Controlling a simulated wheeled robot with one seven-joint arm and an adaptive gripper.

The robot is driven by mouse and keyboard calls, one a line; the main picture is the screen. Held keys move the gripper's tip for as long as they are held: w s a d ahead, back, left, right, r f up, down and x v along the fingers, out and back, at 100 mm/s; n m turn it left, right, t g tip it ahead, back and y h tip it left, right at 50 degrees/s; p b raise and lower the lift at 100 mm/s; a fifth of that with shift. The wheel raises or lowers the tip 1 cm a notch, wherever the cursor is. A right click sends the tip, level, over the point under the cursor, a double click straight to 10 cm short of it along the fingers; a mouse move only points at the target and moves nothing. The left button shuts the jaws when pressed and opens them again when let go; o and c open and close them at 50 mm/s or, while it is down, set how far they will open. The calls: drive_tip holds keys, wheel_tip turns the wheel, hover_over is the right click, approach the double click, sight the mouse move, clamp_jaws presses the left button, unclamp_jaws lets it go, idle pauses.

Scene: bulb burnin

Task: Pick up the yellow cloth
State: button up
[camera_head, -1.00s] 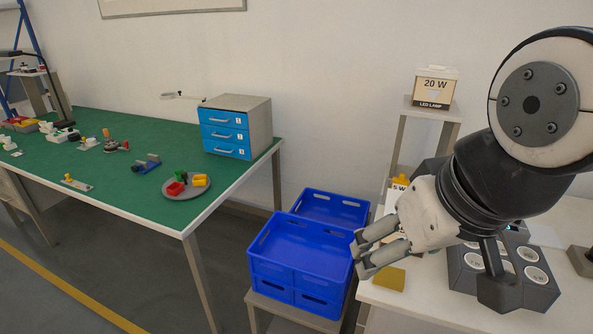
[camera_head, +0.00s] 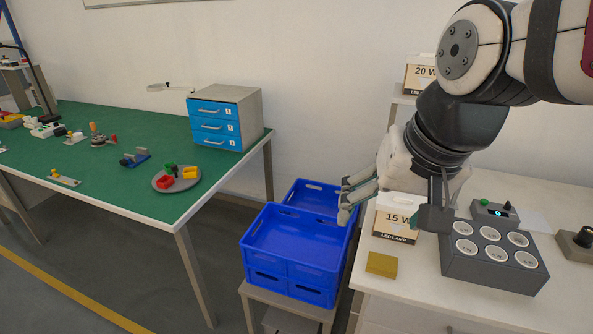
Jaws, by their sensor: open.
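The yellow cloth (camera_head: 382,264) is a small folded yellow piece lying flat on the white table (camera_head: 420,310), near its left edge. My gripper (camera_head: 343,199) is above and to the left of the cloth, apart from it. Its fingers point left, over the right part of the blue crates. It is open and nothing shows between the fingers.
A box marked 15 W (camera_head: 396,225) stands behind the cloth, partly hidden by my gripper. A grey holder with several round sockets (camera_head: 492,258) stands to its right. Blue crates (camera_head: 290,250) sit left of the table, lower down. A green-topped bench (camera_head: 120,185) is further left.

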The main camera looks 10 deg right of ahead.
drive_tip(key=w+d+f+m+g+b, duration=0.1)
drive_tip(key=w+d+f+m, duration=0.4)
drive_tip(key=w, duration=0.3)
drive_tip(key=m+g+b, duration=0.2)
drive_tip(key=m+g, duration=0.1)
drive_tip(key=m, duration=1.3)
hover_over(383, 261)
drive_tip(key=shift+y, duration=0.4)
wheel_tip(383, 261, down, 28)
drive_tip(key=shift+s+d+r, duration=0.15)
drive_tip(key=shift+r, duration=0.1)
drive_tip(key=shift+f+p, duration=0.4)
drive_tip(key=shift+f, duration=2.3)
drive_tip(key=shift+c, duration=0.3)
drive_tip(key=c, duration=1.2)
